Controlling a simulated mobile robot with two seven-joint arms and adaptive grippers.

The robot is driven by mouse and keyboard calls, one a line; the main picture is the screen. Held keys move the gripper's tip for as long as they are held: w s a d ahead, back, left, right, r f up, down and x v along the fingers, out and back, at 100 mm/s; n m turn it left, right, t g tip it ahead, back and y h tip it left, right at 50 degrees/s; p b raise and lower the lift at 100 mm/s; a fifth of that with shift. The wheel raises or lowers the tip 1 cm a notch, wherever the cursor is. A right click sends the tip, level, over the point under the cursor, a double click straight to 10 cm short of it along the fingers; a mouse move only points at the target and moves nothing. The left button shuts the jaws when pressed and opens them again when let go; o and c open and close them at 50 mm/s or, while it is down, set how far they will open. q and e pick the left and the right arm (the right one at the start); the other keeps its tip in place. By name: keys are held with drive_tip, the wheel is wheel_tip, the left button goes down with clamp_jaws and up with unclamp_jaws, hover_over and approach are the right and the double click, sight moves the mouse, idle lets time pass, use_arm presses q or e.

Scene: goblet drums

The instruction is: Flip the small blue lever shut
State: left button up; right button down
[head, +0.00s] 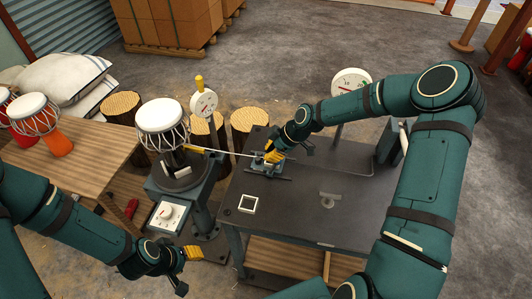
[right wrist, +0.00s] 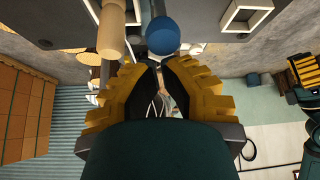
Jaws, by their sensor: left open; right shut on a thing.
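The small blue lever shows in the right wrist view as a round blue knob (right wrist: 163,37) right at the fingertips; in the head view my gripper mostly hides it. My right gripper (head: 272,157) is shut at the small blue-grey clamp on the dark bench, and its yellow fingers (right wrist: 155,64) close at the lever's knob. How far the lever is turned cannot be told. My left gripper (head: 193,253) is empty and open, low in front of the drum stand, away from the clamp.
The dark bench (head: 300,210) has a white square frame (head: 248,204) and bare room at front. A round gauge (head: 204,103) stands behind the cord, another dial (head: 351,81) behind my right arm. A pale cylindrical handle (right wrist: 110,35) lies beside the knob.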

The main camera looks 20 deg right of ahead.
drive_tip(key=shift+s+d, duration=0.15)
drive_tip(key=shift+d, duration=0.1)
idle(0.5)
drive_tip(key=w+a+r, duration=0.2)
drive_tip(key=a, duration=0.1)
drive_tip(key=s+d+r+p, duration=0.1)
drive_tip(key=s+d+r, duration=0.3)
drive_tip(key=d+r, duration=0.2)
drive_tip(key=shift+s+d+r, duration=0.25)
drive_tip(key=shift+s, duration=0.05)
idle(0.5)
